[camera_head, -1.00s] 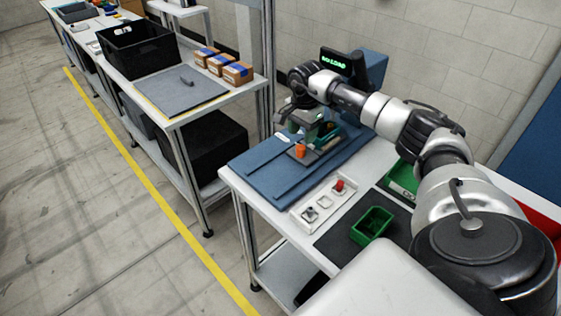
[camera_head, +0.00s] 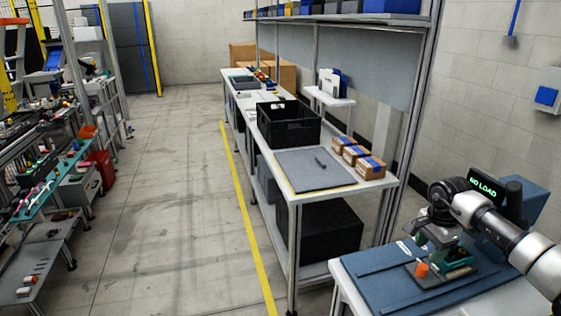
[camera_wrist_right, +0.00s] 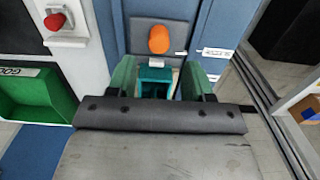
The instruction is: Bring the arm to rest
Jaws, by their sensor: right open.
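My right arm reaches in from the right edge of the head view. Its gripper (camera_head: 436,238) hangs low over the blue fixture board (camera_head: 385,282). In the right wrist view the two green fingers of the gripper (camera_wrist_right: 161,80) stand apart. A teal block-like part (camera_wrist_right: 155,77) shows between or just below them; I cannot tell whether they touch it. An orange knob (camera_wrist_right: 159,39) on a grey plate lies just beyond the fingertips, and it also shows in the head view (camera_head: 421,269). My left gripper is not in view.
A display (camera_head: 485,188) reading "NO LOAD" stands behind the gripper. A red button (camera_wrist_right: 55,21) and a green bin (camera_wrist_right: 38,97) lie left in the wrist view. A bench with a black crate (camera_head: 288,124) and small boxes (camera_head: 357,154) stands beyond. The floor aisle is clear.

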